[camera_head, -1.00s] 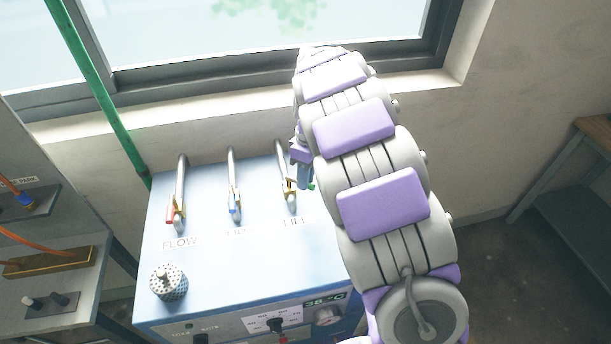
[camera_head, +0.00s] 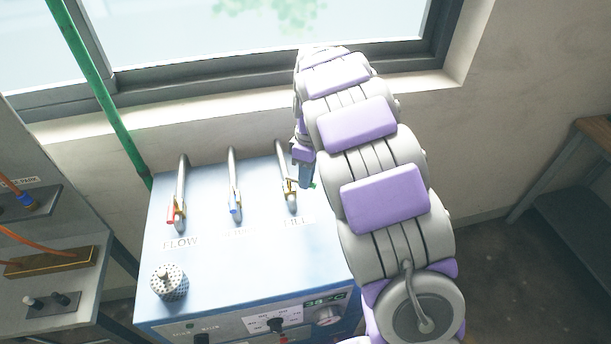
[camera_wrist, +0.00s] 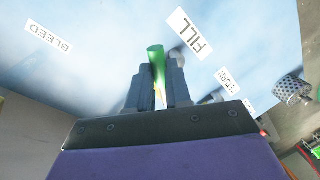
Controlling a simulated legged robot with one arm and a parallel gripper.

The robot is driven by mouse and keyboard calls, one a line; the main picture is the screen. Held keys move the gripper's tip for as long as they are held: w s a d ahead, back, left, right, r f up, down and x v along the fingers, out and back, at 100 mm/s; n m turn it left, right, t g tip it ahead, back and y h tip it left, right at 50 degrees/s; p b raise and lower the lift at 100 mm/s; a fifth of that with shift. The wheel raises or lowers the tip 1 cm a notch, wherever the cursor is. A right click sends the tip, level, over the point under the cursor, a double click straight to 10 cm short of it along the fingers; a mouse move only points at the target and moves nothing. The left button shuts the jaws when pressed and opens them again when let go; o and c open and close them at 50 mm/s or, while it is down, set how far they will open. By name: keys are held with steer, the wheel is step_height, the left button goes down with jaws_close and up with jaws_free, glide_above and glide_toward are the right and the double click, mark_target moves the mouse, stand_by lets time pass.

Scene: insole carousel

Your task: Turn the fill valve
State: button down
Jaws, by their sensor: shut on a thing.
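The fill valve (camera_head: 291,188) is a brass body on the rightmost bent grey pipe of the blue machine, above the FILL label. Its green handle (camera_wrist: 156,54) shows in the wrist view between the two grey fingers of my gripper (camera_wrist: 158,78). The fingers are closed around the handle, whose green end sticks out beyond them. In the head view my gripper (camera_head: 306,172) is just right of the fill pipe, and only a speck of green shows below the fingers. The FILL label (camera_wrist: 192,33) lies right of the fingers in the wrist view.
Two similar valves stand left on the machine top (camera_head: 205,270): the red-handled flow valve (camera_head: 174,215) and a blue-handled middle valve (camera_head: 235,212). A perforated cylinder (camera_head: 169,282) stands at front left. The window wall is behind; a green pipe (camera_head: 105,90) rises at left.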

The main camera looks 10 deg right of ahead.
steer(key=shift+w+d+n+h+p, duration=0.15)
steer(key=shift+w+n+p, duration=0.4)
steer(key=shift+n, duration=0.55)
steer(key=shift+w+n+h+p, duration=0.25)
steer(key=shift+w+n+p, duration=0.25)
steer(key=shift+n, duration=0.6)
steer(key=shift+w+d+n+h+p, duration=0.15)
steer(key=shift+w+n+p, duration=0.25)
steer(key=shift+n+p, duration=0.5)
steer(key=shift+n, duration=0.4)
steer(key=c, duration=1.1)
jaws_free()
steer(key=shift+w, duration=0.1)
steer(key=shift+o, duration=0.2)
steer(key=w+r+p, duration=0.3)
steer(key=r, duration=1.4)
steer(key=shift+w, duration=0.2)
